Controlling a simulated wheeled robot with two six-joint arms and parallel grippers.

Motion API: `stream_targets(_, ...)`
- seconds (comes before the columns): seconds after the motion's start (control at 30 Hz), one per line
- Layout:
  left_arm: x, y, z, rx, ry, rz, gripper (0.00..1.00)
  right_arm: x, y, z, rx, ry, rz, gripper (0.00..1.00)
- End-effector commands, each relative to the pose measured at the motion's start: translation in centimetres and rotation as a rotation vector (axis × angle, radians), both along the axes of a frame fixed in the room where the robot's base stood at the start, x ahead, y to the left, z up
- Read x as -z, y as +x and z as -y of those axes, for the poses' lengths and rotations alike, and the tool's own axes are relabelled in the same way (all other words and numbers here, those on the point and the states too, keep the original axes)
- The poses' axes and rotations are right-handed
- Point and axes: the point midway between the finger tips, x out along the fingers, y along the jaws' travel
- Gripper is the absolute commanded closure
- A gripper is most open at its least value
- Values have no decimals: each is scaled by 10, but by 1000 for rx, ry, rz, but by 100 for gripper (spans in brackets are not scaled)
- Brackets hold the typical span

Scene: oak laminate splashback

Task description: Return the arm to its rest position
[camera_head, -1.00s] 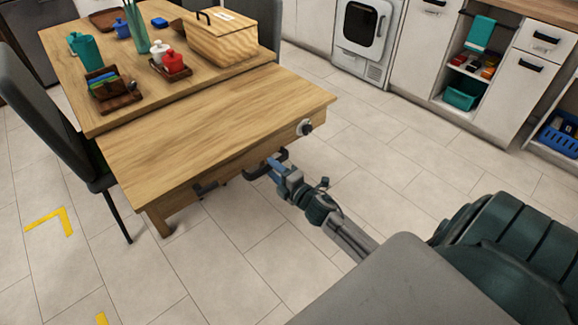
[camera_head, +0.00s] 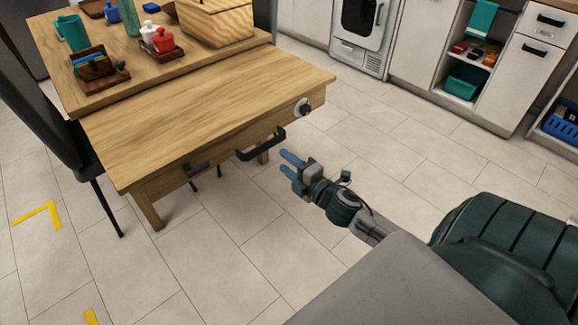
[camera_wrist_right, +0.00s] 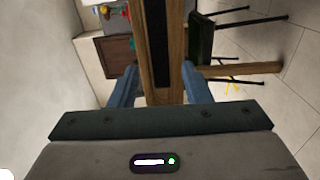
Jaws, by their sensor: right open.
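My right gripper (camera_head: 288,163) is open and empty, with blue fingers pointing at the wooden table (camera_head: 205,112). It is apart from the table's front, a little right of and below the dark bar handle (camera_head: 262,146). In the right wrist view the two blue fingers (camera_wrist_right: 156,88) stand wide apart, with the table's wooden edge (camera_wrist_right: 147,40) and a dark strip seen between and beyond them. My left gripper is not in view.
A dark chair (camera_head: 50,110) stands at the left. The tiled floor (camera_head: 410,150) to the right is clear.

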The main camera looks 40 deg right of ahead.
Motion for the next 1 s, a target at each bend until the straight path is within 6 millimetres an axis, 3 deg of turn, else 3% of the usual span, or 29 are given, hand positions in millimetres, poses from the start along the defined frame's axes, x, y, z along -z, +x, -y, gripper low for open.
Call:
stream_targets(0.77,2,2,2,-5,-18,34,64,2,-6,-2,8,26,-8,56)
stream_targets(0.87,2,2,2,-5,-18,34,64,14,-21,-9,60,168,-62,56)
stream_targets(1.0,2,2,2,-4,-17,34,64,47,-67,-30,209,554,-226,56)
